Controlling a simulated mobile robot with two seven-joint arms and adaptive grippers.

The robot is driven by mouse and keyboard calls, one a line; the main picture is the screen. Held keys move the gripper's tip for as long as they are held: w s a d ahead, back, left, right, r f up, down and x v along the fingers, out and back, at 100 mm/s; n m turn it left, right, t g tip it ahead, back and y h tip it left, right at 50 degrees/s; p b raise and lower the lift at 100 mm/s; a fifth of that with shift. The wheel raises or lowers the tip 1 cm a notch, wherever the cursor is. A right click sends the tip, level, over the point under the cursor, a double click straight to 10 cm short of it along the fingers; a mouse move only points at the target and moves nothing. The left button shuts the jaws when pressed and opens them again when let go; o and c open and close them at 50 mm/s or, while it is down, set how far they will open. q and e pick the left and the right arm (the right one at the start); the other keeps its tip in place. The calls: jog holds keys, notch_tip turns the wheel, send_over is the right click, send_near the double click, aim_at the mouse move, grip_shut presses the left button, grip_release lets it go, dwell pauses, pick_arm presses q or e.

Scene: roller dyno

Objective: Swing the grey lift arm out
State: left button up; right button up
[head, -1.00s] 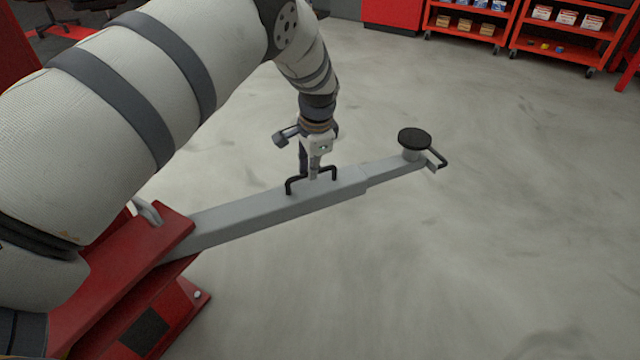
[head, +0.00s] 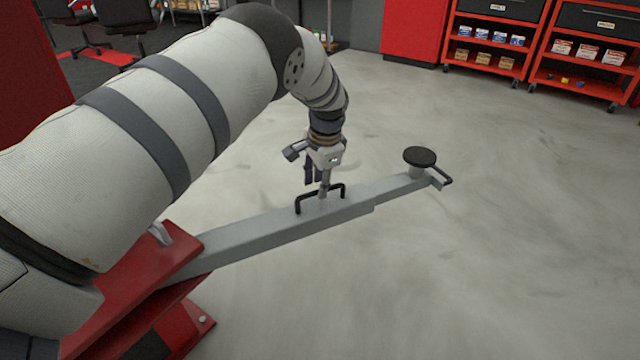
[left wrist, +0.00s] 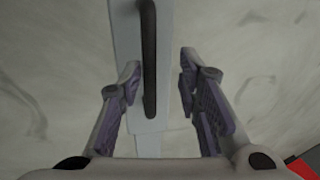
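The grey lift arm (head: 255,233) reaches from a red bracket (head: 150,268) at the lower left toward the right, over the floor. A round black pad (head: 420,157) and a small black side handle (head: 440,175) are at its far end. A black U-shaped handle (head: 299,205) stands on top of the arm. My left gripper (head: 323,187) points down at this handle. In the left wrist view, my left gripper (left wrist: 158,85) is open, its fingers on either side of the handle bar (left wrist: 149,60), with gaps showing. My right gripper is not in view.
The concrete floor (head: 480,270) around the lift arm is clear. Red shelf carts (head: 490,45) with small boxes stand at the back right. A red cabinet (head: 412,32) is at the back, and a dark chair (head: 125,30) is at the back left.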

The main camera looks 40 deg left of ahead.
pick_arm(q)
jog(key=shift+d, duration=0.1)
jog(key=v, duration=1.2)
